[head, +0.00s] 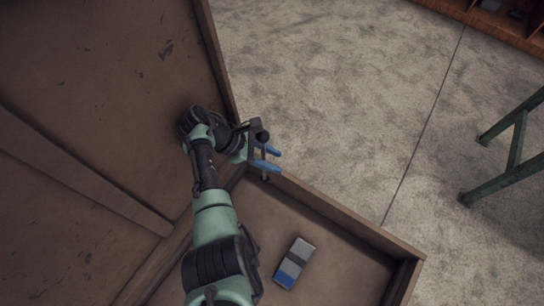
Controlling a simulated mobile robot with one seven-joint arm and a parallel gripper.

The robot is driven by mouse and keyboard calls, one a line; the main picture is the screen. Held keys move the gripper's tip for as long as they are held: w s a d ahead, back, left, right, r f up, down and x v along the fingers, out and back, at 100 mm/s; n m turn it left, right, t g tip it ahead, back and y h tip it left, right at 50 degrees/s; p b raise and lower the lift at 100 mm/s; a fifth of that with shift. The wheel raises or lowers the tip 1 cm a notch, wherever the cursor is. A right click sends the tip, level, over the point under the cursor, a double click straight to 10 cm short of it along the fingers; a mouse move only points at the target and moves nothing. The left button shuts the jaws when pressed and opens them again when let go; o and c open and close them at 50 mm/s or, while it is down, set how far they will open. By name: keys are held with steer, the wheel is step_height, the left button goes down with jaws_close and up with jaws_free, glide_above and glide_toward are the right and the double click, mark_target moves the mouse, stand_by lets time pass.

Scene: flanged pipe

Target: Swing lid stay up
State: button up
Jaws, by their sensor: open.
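The raised lid (90,90), a brown wooden panel with battens, fills the left of the head view. It is joined to an open wooden box (345,215) at the lower middle. My gripper (269,158) is open, its two blue fingertips apart, at the box's far corner where the rim meets the lid's edge. A small dark piece (265,178) shows just below the lower fingertip at the rim; it may be part of the lid stay, but I cannot tell. The gripper hides most of that corner. Nothing clearly shows between the fingers.
A grey and blue block (294,263) lies on the box floor. A green metal frame (510,155) stands at the right, and a wooden shelf (500,22) is at the top right. The concrete floor (330,90) between is clear.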

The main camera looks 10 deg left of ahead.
step_height(320, 180, up, 10)
steer(key=p, duration=0.1)
steer(key=shift+p, duration=0.35)
